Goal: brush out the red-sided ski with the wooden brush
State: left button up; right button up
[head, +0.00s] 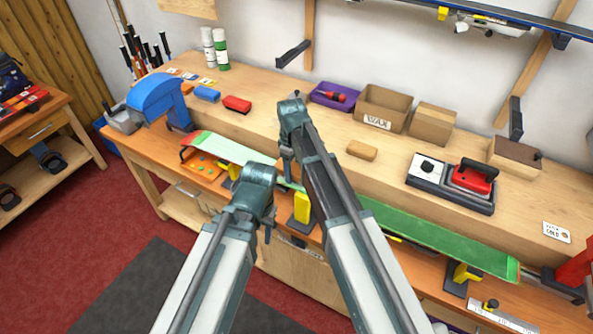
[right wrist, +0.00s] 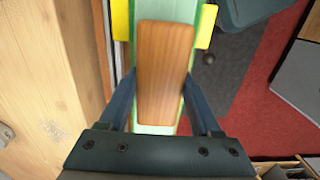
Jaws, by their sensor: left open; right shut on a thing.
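A green ski (head: 440,238) lies base-up along the front of the bench on yellow-padded supports; its left part is paler. No red side shows from here. My right gripper (head: 288,165) is over the ski near its middle. In the right wrist view it is shut on the wooden brush (right wrist: 165,75), which lies lengthwise over the pale green ski (right wrist: 153,130). Whether the brush touches the ski cannot be told.
On the bench behind the ski are a tan block (head: 362,150), cardboard boxes (head: 383,108), a purple tray (head: 335,96) and a red iron (head: 472,177) on its stand. A blue clamp-like device (head: 155,94) stands at the left end. Red carpet lies in front.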

jog(key=shift+w+a, duration=0.1)
jog(key=shift+a, duration=0.1)
jog(key=shift+w+a, duration=0.5)
jog(key=shift+a, duration=0.2)
jog(key=shift+w+a, duration=0.5)
jog(key=shift+a, duration=0.2)
jog(key=shift+w+a, duration=0.45)
jog(key=shift+a, duration=0.25)
jog(key=shift+w+a, duration=0.45)
jog(key=shift+a, duration=0.2)
jog(key=shift+a, duration=0.1)
jog(key=shift+w+a, duration=0.55)
jog(key=shift+a, duration=0.15)
jog(key=shift+w+a, duration=0.5)
jog(key=shift+a, duration=0.2)
jog(key=shift+w+a, duration=0.45)
jog(key=shift+a, duration=0.3)
jog(key=shift+w+a, duration=0.4)
jog(key=shift+a, duration=0.3)
